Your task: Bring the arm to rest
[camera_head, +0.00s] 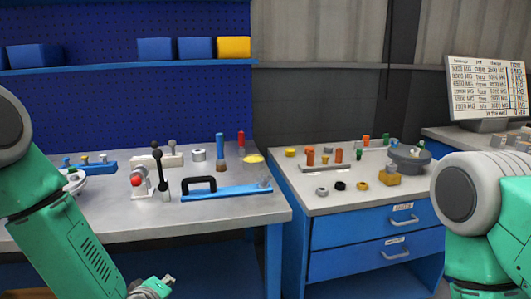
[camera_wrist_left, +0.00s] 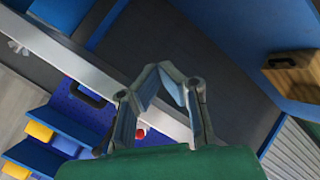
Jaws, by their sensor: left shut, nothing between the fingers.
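My left arm (camera_head: 60,225) is green and comes in from the left, in front of the left workbench (camera_head: 130,230). My left gripper (camera_head: 167,280) shows at the bottom of the head view, low in front of the bench edge. In the left wrist view, the fingers of the left gripper (camera_wrist_left: 162,68) bend in and meet at the tips, with nothing between them. My right arm (camera_head: 475,215) stands at the right edge of the head view; its gripper is out of view.
The left bench holds a blue bar with a black handle (camera_head: 230,191), a red-knobbed lever (camera_head: 139,180) and several small parts. A blue drawer cabinet (camera_head: 370,240) with loose parts on top stands to the right. A monitor (camera_head: 488,90) is at the far right.

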